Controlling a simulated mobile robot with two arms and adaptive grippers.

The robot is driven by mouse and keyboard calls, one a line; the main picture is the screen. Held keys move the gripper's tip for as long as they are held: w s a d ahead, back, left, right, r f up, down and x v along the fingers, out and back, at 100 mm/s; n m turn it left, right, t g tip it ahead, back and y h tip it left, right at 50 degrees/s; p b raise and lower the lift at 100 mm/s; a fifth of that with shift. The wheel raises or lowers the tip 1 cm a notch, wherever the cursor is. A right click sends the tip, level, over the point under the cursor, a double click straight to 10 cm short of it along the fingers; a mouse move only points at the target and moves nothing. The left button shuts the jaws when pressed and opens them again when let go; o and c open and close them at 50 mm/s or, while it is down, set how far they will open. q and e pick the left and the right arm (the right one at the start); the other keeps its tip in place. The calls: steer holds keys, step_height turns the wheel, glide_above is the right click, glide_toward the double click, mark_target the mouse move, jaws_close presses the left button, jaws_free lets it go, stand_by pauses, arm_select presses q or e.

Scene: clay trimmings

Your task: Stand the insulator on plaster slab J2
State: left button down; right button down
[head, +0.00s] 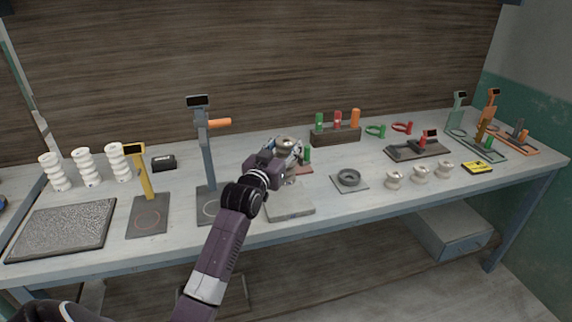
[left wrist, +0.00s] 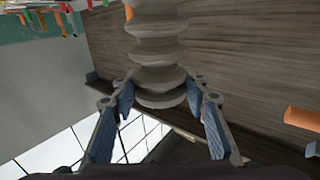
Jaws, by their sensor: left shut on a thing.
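My left gripper (head: 288,158) is shut on a ribbed, grey-beige insulator (head: 286,143), held above the bench near its middle. In the left wrist view the insulator (left wrist: 158,55) stands between the two blue-padded fingers of the left gripper (left wrist: 160,112), its ribs stacked along its length. In the head view the gripper hides most of it. A pale grey flat slab (head: 290,211) lies on the bench just below and in front of the gripper; no J2 label can be read on it. My right gripper is not in view.
A blue-grey stand (head: 207,150) rises close left of my arm, with a yellow stand (head: 147,185) beyond. White ribbed insulators (head: 87,166) stand far left. A wooden holder (head: 335,137) is behind; a round-ringed plate (head: 349,181) and small beige spools (head: 420,174) are to the right.

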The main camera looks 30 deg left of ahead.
arm_select(q)
steer(key=shift+f, duration=3.3)
steer(key=c, duration=1.1)
jaws_free()
steer(key=shift+f, duration=0.2)
steer(key=shift+c, duration=0.2)
steer(key=shift+r, duration=0.2)
steer(key=shift+s+d+f, duration=0.1)
steer(key=shift+s, duration=0.25)
steer(key=b+v, duration=0.1)
steer(key=v, duration=1)
steer(key=shift+s, duration=0.15)
